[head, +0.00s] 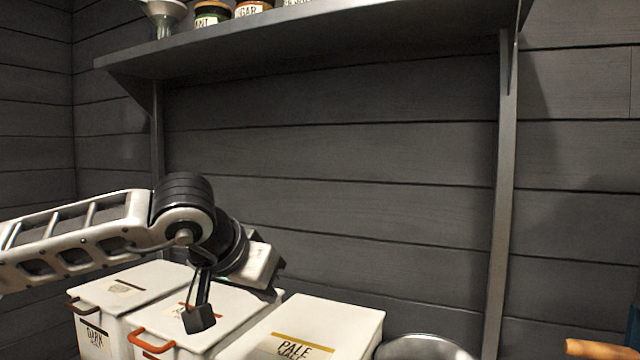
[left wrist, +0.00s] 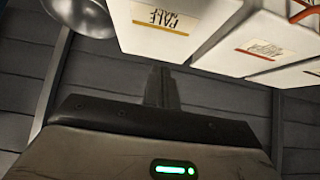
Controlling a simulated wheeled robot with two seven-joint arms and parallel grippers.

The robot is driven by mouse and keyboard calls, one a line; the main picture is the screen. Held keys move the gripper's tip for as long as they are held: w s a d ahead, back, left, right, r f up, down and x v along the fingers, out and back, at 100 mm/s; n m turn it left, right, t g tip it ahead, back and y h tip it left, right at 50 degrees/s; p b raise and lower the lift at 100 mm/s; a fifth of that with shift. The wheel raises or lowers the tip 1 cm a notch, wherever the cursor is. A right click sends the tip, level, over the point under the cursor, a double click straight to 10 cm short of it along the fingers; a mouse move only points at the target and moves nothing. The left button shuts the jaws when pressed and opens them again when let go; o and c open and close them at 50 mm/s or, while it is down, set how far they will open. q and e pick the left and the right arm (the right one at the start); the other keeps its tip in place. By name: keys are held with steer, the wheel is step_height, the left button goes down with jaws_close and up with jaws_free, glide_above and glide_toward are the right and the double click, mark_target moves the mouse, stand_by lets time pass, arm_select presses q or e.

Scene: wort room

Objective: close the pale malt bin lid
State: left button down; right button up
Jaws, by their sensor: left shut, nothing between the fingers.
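The pale malt bin (head: 345,347) is a white box at the bottom of the head view, marked with a "PALE MALT" label and gold strip. Its lid (head: 320,318) looks flat over the box, with no gap that I can see; the bin's front is cut off by the frame. In the left wrist view, upside down, the pale malt bin (left wrist: 205,22) is at the top. My left gripper (head: 268,293) is over the middle bin, left of the pale one, its fingers mostly hidden. The left wrist view shows its fingers (left wrist: 160,88) shut and empty. My right gripper is not in view.
A middle white bin (head: 240,308) with a red handle and a dark malt bin (head: 90,293) stand left. A metal pot (head: 420,347) stands right of the pale bin. A shelf (head: 330,52) with jars hangs above, with a support post (head: 502,190) at right.

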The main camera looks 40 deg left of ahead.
arm_select(q)
step_height(320, 180, up, 7)
steer(key=p, duration=0.5)
steer(key=shift+w+f, duration=0.15)
steer(key=shift+w, duration=0.2)
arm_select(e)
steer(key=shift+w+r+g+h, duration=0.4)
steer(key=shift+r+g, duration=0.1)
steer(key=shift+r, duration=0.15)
arm_select(q)
steer(key=shift+s, duration=0.1)
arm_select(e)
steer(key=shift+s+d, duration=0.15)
